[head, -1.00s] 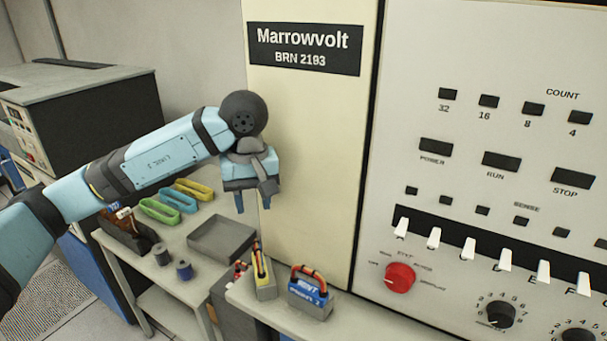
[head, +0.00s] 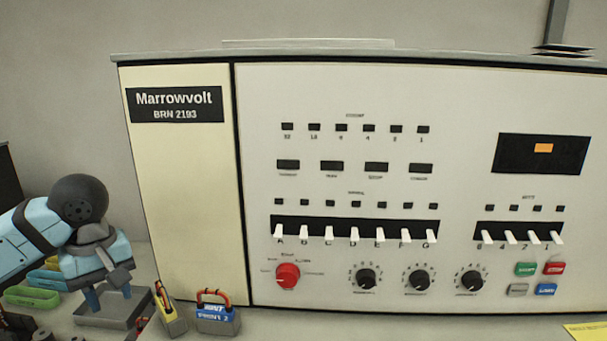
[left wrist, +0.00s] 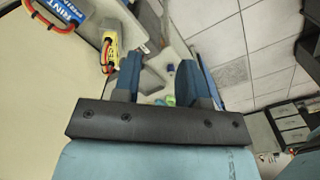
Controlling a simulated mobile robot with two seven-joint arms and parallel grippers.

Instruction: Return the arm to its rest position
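My left arm comes in from the left of the head view, light blue with a dark round joint. My left gripper (head: 109,298) points down in front of a grey tray (head: 103,321), left of the cream Marrowvolt cabinet (head: 185,190). In the left wrist view the two blue fingers (left wrist: 158,82) stand apart with nothing between them. My right gripper is in neither view.
A blue-fronted plug block (head: 217,320) and a yellow one (head: 171,318), both with wire loops, stand below the cabinet. Switches and knobs fill the control panel (head: 330,95). A green holder (head: 32,297) lies left. A yellow card (head: 590,331) lies lower right.

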